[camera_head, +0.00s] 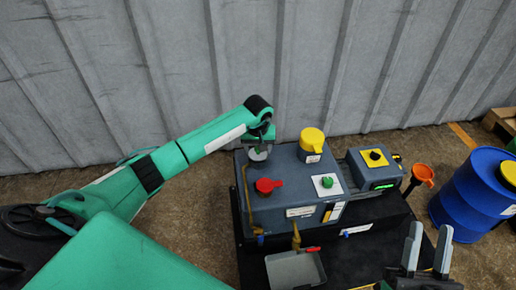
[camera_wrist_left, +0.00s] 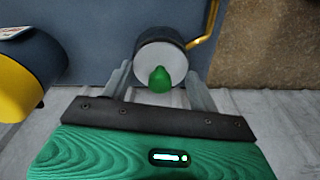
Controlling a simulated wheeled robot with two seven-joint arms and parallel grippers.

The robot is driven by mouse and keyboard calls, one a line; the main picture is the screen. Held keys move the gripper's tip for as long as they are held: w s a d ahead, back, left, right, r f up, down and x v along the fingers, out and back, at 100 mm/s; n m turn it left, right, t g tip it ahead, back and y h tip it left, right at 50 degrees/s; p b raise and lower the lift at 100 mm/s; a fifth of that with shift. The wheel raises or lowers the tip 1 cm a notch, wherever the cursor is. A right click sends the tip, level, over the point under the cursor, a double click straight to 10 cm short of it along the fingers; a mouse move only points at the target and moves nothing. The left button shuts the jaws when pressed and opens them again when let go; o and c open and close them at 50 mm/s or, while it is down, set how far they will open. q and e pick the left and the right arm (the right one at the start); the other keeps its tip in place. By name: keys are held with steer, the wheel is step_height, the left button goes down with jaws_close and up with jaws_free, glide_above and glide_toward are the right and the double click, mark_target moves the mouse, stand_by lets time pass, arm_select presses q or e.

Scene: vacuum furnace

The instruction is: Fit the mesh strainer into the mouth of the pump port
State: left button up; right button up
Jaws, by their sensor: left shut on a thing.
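My left gripper (camera_head: 260,142) reaches over the back left corner of the blue-grey furnace housing (camera_head: 290,200). In the left wrist view its two grey fingers (camera_wrist_left: 159,88) stand on either side of a pale round disc (camera_wrist_left: 150,56) with a green knob (camera_wrist_left: 160,78), and it is shut on this piece, which appears to be the mesh strainer. A dark round collar (camera_wrist_left: 177,38), apparently the pump port, is directly behind the disc. Its mouth is hidden, and I cannot tell how deep the strainer sits. My right gripper (camera_head: 427,247) is open and empty at the lower right.
A yellow cap (camera_head: 312,140), a red knob (camera_head: 268,186) and a green button (camera_head: 327,182) stand on the housing. A brass pipe (camera_wrist_left: 207,28) runs beside the collar. A grey tray (camera_head: 295,270) is in front. An orange funnel (camera_head: 422,175) and a blue drum (camera_head: 472,195) are to the right.

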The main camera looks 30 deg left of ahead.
arm_select(q)
steer(key=shift+f, duration=0.3)
arm_select(e)
steer(key=shift+f, duration=0.35)
arm_select(q)
steer(key=o, duration=1.1)
arm_select(e)
steer(key=shift+r, duration=0.1)
arm_select(q)
steer(key=shift+r, duration=0.25)
steer(key=r, duration=0.2)
steer(key=r+p, duration=0.1)
steer(key=r, duration=0.4)
steer(key=shift+s+d+r, duration=0.15)
steer(key=shift+s, duration=0.2)
steer(key=shift+s+d+r+p, duration=0.15)
steer(key=shift+r+p, duration=0.1)
steer(key=shift+r, duration=0.75)
steer(key=shift+s+r+p, duration=0.1)
steer(key=shift+r+p, duration=0.1)
steer(key=shift+r, duration=0.75)
steer(key=shift+s+d+r+p, duration=0.15)
steer(key=shift+r+p, duration=0.1)
steer(key=shift+r, duration=0.75)
arm_select(e)
steer(key=a+f+g, duration=0.3)
steer(key=f+g, duration=0.4)
steer(key=f, duration=0.3)
steer(key=shift+w+a, duration=0.15)
steer(key=shift+w, duration=0.05)
